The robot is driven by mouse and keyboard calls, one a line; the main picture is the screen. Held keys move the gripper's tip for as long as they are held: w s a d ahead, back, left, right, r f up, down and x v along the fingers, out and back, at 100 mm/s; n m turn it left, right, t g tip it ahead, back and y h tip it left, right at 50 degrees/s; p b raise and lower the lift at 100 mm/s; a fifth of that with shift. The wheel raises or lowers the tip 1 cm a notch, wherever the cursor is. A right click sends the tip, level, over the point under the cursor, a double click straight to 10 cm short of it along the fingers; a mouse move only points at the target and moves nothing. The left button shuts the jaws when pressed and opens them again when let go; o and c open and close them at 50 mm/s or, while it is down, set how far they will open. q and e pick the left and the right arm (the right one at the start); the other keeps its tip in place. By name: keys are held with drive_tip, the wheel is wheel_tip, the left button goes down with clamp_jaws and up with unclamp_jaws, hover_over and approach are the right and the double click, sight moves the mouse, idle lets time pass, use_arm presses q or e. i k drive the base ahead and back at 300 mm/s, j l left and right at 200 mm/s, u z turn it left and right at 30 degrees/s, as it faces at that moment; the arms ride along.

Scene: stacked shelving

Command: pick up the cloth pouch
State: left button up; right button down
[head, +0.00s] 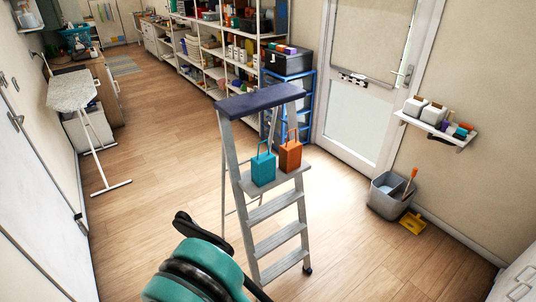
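Two small bag-like items with handles stand upright side by side on the upper step of a grey stepladder (260,212). One is a teal item (263,168), the other an orange item (290,156). I cannot tell which, if either, is the cloth pouch. Part of my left arm, with teal and black rings, comes in at the bottom left of centre. Dark parts at its end stick out on either side, in front of and well apart from the items. Its fingertips are hidden or out of frame. My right gripper is not in view.
The ladder has a dark top cap (260,100). Behind stand full white shelves (205,45) and a blue rack (306,75) with a black case. A grey bin (385,198) and a wall shelf (437,131) are at right. An ironing board (72,90) is at left. Floor left of the ladder is clear.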

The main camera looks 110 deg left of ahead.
sight(290, 153)
drive_tip(key=u, duration=0.5)
drive_tip(key=k+u, duration=0.1)
drive_tip(key=u, duration=0.4)
drive_tip(key=j+u, duration=0.1)
drive_tip(key=u, duration=0.9)
drive_tip(key=j+u, duration=0.1)
drive_tip(key=u, duration=0.4)
drive_tip(key=j+u, duration=0.1)
drive_tip(key=u, duration=0.85)
drive_tip(key=j, duration=0.05)
